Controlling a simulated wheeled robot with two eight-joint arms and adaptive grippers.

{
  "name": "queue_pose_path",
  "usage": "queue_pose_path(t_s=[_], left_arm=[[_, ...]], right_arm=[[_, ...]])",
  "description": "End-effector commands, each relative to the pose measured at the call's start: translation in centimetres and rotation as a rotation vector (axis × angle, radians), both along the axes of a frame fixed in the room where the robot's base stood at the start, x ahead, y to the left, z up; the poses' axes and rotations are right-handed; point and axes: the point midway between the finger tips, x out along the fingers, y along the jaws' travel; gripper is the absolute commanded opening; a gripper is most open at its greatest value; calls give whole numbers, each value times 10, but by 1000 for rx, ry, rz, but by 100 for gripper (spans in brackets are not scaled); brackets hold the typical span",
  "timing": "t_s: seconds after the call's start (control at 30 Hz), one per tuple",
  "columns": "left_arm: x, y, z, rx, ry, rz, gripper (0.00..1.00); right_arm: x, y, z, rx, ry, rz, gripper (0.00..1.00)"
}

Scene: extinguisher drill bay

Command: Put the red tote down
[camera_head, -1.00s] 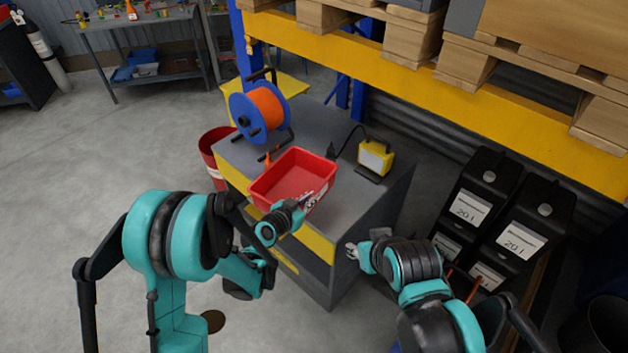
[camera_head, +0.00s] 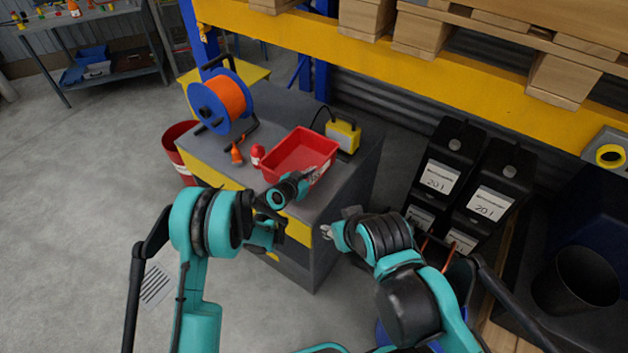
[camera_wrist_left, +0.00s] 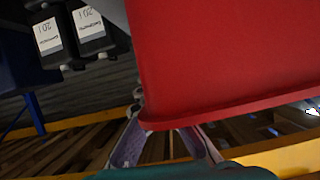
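The red tote (camera_head: 300,150) is upright over the right half of the grey cabinet's top (camera_head: 350,172). Whether its base touches the top cannot be told. My left gripper (camera_head: 305,186) is at the tote's near edge, its fingers mostly hidden in the head view. In the left wrist view the tote's red wall and rim (camera_wrist_left: 225,60) fill much of the picture. There the left gripper's fingers (camera_wrist_left: 160,145) meet the rim corner, and it appears shut on the tote. My right gripper (camera_head: 328,232) is apart from the tote, in front of the cabinet, too small to read its opening.
An orange cable reel (camera_head: 222,98), a small orange cone (camera_head: 237,154) and a red-and-white item (camera_head: 258,154) are left of the tote. A yellow work lamp (camera_head: 343,136) stands close behind its right side. Black canisters (camera_head: 442,172) stand at right. A yellow rack beam (camera_head: 400,70) spans behind.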

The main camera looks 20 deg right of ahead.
Motion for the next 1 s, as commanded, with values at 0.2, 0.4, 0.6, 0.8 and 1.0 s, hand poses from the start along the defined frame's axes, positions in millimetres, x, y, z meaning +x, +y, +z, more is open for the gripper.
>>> queue_pose_path(t_s=[0.2,0.4,0.6,0.8,1.0], left_arm=[[0,0,-33,0,0,1,0],[-1,1,-35,1,-1,1,0],[-1,1,-36,0,0,0,21],[-1,1,-35,0,0,0,26],[-2,3,-33,0,0,1,26]], right_arm=[[0,0,-10,0,0,0,40],[0,0,-9,0,0,0,40],[0,0,-10,0,0,0,40],[0,0,-10,0,0,0,40],[0,0,-8,0,0,0,40]])
